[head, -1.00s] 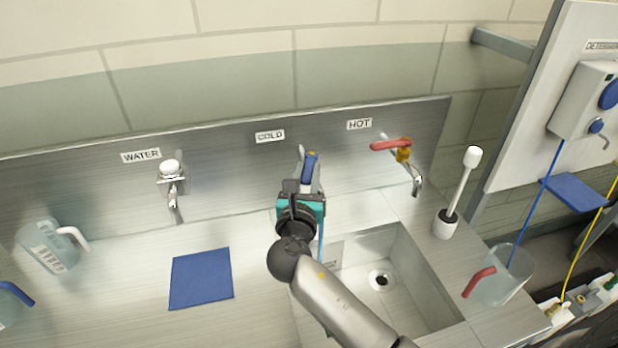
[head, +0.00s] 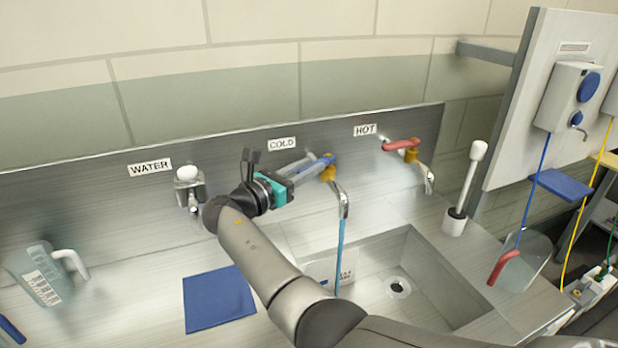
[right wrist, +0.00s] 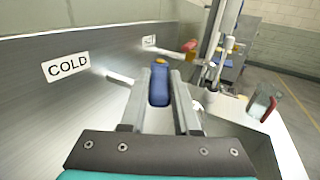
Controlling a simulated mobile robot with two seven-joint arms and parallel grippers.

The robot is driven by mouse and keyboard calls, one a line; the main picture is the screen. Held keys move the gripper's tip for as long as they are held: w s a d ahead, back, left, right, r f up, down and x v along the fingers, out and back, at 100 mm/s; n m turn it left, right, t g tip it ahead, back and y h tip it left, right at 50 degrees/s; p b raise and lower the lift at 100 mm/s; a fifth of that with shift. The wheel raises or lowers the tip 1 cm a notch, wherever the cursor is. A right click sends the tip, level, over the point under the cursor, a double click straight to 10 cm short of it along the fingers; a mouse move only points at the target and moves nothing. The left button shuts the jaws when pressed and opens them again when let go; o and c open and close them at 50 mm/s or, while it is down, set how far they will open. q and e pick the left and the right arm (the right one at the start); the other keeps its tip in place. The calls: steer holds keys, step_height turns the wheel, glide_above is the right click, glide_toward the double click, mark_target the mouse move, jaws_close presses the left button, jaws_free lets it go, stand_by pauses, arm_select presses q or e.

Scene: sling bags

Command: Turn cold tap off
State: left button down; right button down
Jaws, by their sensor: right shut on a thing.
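The cold tap (head: 343,199) stands under the COLD sign (head: 282,143). Its blue lever (head: 328,159) points to the left along the back wall. A blue stream of water (head: 340,255) runs from its spout into the sink. My right gripper (head: 318,166) comes from the left and is shut on the blue lever. In the right wrist view the lever (right wrist: 158,86) sits between the two fingers (right wrist: 160,100). My left gripper is not in view.
The hot tap (head: 405,146) with a red lever is to the right. The water tap (head: 189,186) is to the left, close to my right arm. The sink (head: 440,262) lies below. A blue mat (head: 218,300) and a jug (head: 40,275) are at the left; a brush holder (head: 454,222) is at the right.

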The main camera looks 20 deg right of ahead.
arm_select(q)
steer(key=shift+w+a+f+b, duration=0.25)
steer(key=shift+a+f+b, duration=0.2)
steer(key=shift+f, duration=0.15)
arm_select(e)
steer(key=shift+w+a+m+g, duration=0.1)
steer(key=shift+w+m+g, duration=0.1)
steer(key=shift+m+g, duration=0.3)
steer(key=c, duration=0.6)
jaws_free()
steer(key=shift+c, duration=0.2)
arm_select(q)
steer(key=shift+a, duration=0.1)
